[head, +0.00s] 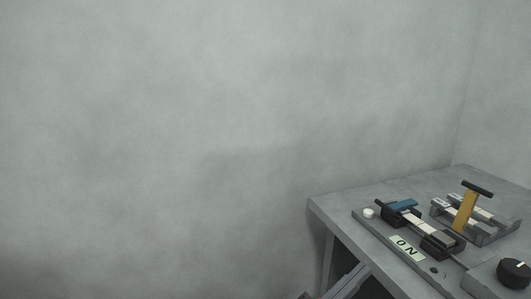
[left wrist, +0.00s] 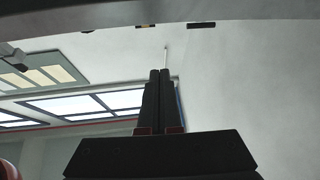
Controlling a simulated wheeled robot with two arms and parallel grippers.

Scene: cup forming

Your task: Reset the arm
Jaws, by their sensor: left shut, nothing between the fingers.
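My left gripper (left wrist: 160,72) shows in the left wrist view with its two dark fingers together and nothing between them. The fingers point up the picture, toward a pale wall and ceiling. In the head view only a dark grey piece of my arm or gripper shows at the bottom edge, in front of the table's left side and below its top. My right gripper is not in view.
A grey table (head: 340,205) stands at the lower right. The left side is bare wall and open room.

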